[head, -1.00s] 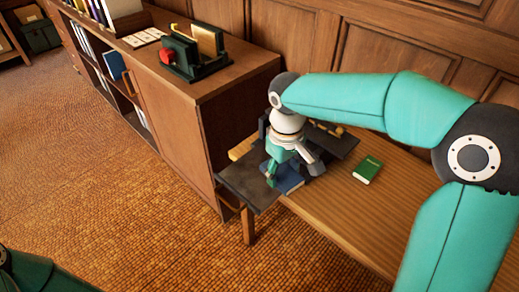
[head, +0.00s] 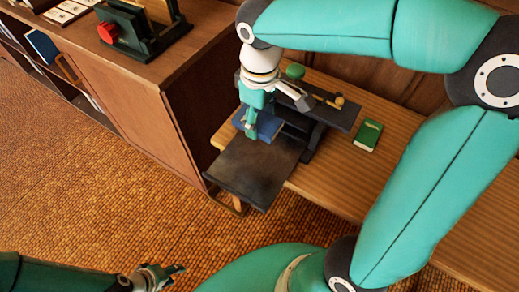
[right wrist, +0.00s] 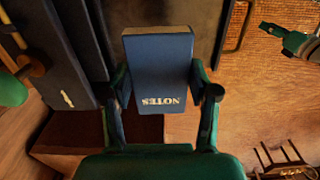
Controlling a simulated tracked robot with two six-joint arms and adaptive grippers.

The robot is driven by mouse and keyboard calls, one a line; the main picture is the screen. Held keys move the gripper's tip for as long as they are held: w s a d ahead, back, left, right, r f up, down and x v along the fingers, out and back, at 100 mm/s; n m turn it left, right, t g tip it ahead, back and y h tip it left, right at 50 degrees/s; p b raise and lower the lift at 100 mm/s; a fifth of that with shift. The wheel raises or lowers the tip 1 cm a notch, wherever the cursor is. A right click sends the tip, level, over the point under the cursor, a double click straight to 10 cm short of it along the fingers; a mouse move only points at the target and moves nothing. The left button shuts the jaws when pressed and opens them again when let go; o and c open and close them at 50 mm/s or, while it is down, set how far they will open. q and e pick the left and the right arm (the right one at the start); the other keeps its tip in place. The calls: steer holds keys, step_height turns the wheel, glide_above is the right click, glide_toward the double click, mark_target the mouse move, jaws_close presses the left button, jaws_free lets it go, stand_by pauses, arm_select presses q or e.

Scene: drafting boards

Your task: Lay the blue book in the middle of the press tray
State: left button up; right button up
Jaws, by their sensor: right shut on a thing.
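My right gripper (head: 255,124) is shut on the blue book (head: 266,127), close to the dark press. In the right wrist view the blue book (right wrist: 158,75), lettered NOTES, sits between the two fingers. The press tray (head: 252,170) is a flat dark slab jutting out over the table's front edge, with its visible top bare. The book is at the tray's back end; I cannot tell whether it touches the tray. My left gripper (head: 166,274) is low at the bottom of the head view, empty and apparently open, away from the tray.
The press's dark upper beam (head: 325,110) and green knob (head: 294,71) stand just behind the book. A green book (head: 368,135) lies on the wooden table (head: 400,135) to the right. A wooden cabinet (head: 140,110) stands close on the left.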

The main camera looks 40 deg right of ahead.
mark_target(260, 158)
step_height(260, 158, down, 14)
steer(key=shift+r+b, duration=0.2)
steer(key=shift+b, duration=0.5)
steer(key=o, duration=1.2)
steer(key=shift+f, duration=0.1)
steer(key=shift+r, duration=0.3)
step_height(260, 158, up, 12)
steer(key=shift+f+p, duration=0.2)
steer(key=shift+p, duration=0.45)
